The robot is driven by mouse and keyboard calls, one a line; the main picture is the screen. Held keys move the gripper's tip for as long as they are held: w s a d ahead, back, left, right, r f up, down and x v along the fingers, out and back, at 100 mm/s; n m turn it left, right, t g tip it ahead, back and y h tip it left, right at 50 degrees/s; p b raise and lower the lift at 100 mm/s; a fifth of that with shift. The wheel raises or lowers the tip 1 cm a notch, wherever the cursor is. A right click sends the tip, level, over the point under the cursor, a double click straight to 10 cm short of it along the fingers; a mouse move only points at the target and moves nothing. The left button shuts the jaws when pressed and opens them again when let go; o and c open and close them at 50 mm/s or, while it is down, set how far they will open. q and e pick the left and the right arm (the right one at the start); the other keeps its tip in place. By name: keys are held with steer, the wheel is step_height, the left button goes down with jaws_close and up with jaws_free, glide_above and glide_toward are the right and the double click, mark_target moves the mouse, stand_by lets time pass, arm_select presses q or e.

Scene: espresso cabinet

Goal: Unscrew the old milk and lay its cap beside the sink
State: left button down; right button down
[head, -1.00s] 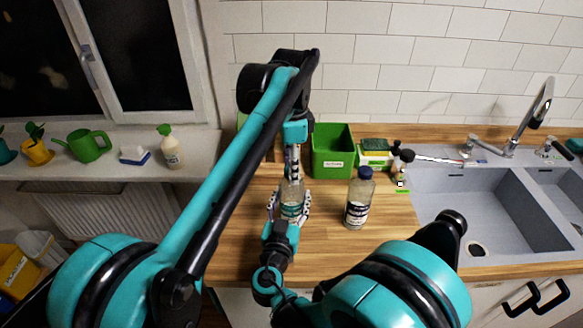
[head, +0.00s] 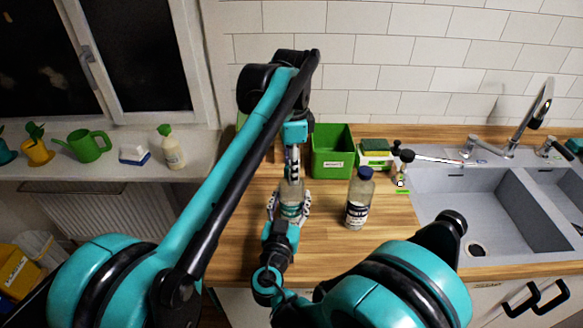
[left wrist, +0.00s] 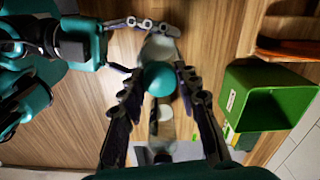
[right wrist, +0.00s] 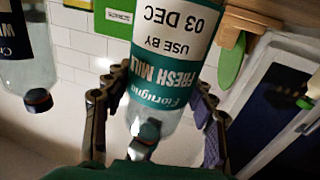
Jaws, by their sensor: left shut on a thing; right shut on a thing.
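A clear milk bottle (head: 291,198) with a teal cap stands upright on the wooden counter. Its label, upside down in the right wrist view (right wrist: 170,55), reads fresh milk, use by 03 DEC. My right gripper (head: 288,206) is shut around the bottle's body. My left gripper (head: 292,168) comes down from above and is shut on the teal cap (left wrist: 160,78), at the bottle's top. I cannot tell how loose the cap is. A second bottle (head: 358,203) with a dark blue cap stands to the right. The sink (head: 480,205) is further right.
A green bin (head: 332,160) stands behind the bottles. A sponge holder (head: 375,153) and a small bottle-like item (head: 402,168) stand between it and the sink. The tap (head: 530,115) rises behind the basin. Bare counter (head: 390,230) lies between the second bottle and the sink.

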arm_select(q)
steer(key=c, duration=1.1)
jaws_free()
step_height(320, 180, up, 4)
steer(key=shift+r, duration=0.4)
steer(key=shift+c, duration=0.5)
step_height(320, 180, up, 3)
steer(key=m, duration=0.6)
steer(key=shift+f, duration=0.15)
step_height(320, 180, down, 8)
steer(key=shift+r, duration=0.25)
